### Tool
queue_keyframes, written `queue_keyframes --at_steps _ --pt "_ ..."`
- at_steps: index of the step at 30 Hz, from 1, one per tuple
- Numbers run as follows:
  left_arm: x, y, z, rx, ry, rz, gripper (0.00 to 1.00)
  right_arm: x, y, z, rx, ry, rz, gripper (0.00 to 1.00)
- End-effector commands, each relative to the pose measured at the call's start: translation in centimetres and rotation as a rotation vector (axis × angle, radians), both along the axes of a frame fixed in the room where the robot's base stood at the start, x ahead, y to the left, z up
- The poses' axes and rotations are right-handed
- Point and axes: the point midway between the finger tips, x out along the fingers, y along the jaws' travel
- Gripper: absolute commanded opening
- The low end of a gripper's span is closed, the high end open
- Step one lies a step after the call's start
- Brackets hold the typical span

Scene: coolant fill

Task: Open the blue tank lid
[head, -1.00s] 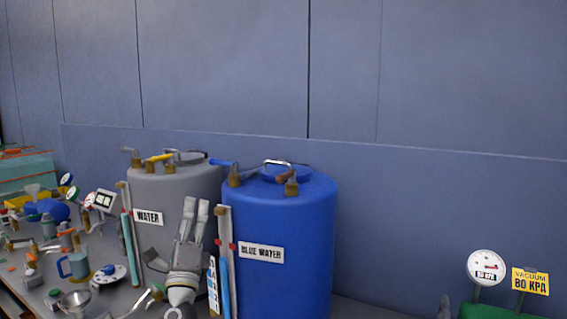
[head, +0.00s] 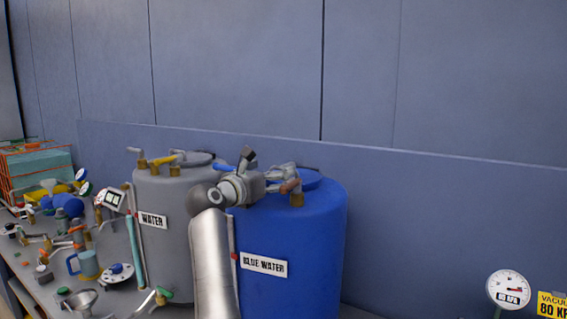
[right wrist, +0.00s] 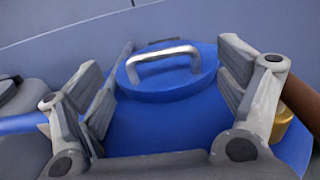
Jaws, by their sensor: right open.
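The blue tank (head: 300,235), labelled BLUE WATER, stands upright at the middle of the head view. Its round blue lid (head: 318,181) is partly hidden behind my right gripper (head: 284,173), which is over the tank top. In the right wrist view, the lid (right wrist: 175,88) lies flat with a silver arched handle (right wrist: 163,54). My right gripper (right wrist: 165,85) is open, with a finger on each side of the lid and handle, and nothing is held. Whether a finger touches the lid, I cannot tell. My left gripper is not in view.
A grey WATER tank (head: 172,187) with valves on top stands left of the blue tank. A brass fitting (head: 297,199) rises beside the lid, close to my right gripper. Loose parts and a blue mug (head: 84,265) crowd the bench. A pressure gauge (head: 508,290) stands at lower right.

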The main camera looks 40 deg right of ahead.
Motion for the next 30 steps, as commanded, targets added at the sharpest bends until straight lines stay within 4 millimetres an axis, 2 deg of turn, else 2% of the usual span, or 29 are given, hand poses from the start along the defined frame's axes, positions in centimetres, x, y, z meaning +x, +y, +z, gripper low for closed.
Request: queue_keyframes --at_steps 1,3,9,21,30 --pt "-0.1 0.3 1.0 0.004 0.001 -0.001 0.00 0.2 -1.2 0.5 -0.003 0.003 -0.005 0.89" --pt "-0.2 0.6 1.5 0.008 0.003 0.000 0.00 0.6 -2.4 0.4 -0.003 0.004 -0.004 0.89" --pt "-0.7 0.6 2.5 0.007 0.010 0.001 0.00 1.3 -4.8 0.2 -0.003 0.002 -0.002 0.89" --pt "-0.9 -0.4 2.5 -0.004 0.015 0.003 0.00 1.5 -5.4 0.0 -0.002 0.002 -0.001 0.89" --pt "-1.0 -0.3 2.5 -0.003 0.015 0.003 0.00 1.5 -5.4 0.0 -0.002 0.001 -0.002 0.51"
